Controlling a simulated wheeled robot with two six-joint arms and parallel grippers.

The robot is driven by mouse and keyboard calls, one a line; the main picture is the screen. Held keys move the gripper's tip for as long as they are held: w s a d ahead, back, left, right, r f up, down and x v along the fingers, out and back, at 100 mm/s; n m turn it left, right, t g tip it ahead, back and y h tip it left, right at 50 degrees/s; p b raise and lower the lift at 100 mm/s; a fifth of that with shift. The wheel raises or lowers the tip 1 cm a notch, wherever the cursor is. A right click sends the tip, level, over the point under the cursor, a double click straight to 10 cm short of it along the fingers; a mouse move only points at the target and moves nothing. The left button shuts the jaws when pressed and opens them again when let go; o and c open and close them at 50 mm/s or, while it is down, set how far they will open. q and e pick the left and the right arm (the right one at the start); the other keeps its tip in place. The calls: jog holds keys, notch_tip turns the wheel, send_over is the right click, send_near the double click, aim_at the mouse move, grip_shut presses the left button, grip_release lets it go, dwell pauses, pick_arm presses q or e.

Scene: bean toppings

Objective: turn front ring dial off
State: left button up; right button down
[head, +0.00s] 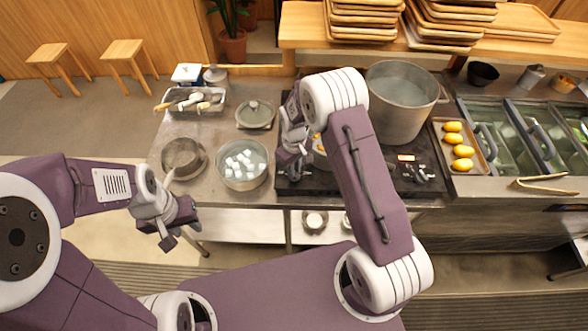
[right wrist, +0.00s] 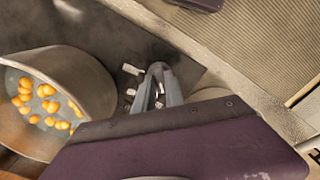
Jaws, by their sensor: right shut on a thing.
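My right gripper (right wrist: 163,80) is shut on a small metal dial (right wrist: 159,100) at the stove's front edge in the right wrist view. Most of that dial is hidden by the fingers. Other small dials (right wrist: 132,69) stand beside the fingers. In the head view the right gripper (head: 293,165) is low at the left end of the black stove (head: 325,183), and my arm covers part of the stove. My left gripper (head: 182,236) is empty, with its fingers apart, in front of the counter at the left.
A pot with orange pieces (right wrist: 92,75) stands close beside the right gripper. A pot with white cubes (head: 243,183), an empty pan (head: 184,158) and a lidded pot (head: 255,114) are on the counter. A large stockpot (head: 402,110) stands behind my right arm. A tray (head: 440,127) holds several yellow items.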

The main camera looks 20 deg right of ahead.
jog(key=n, duration=0.4)
jog(key=shift+w+n, duration=0.1)
jog(key=shift+n, duration=0.2)
jog(key=shift+r+n, duration=0.1)
jog(key=shift+n, duration=0.2)
jog(key=c, duration=1.5)
grip_release()
jog(key=shift+o, duration=0.5)
notch_tip(320, 180, up, 9)
jog(key=b, duration=0.2)
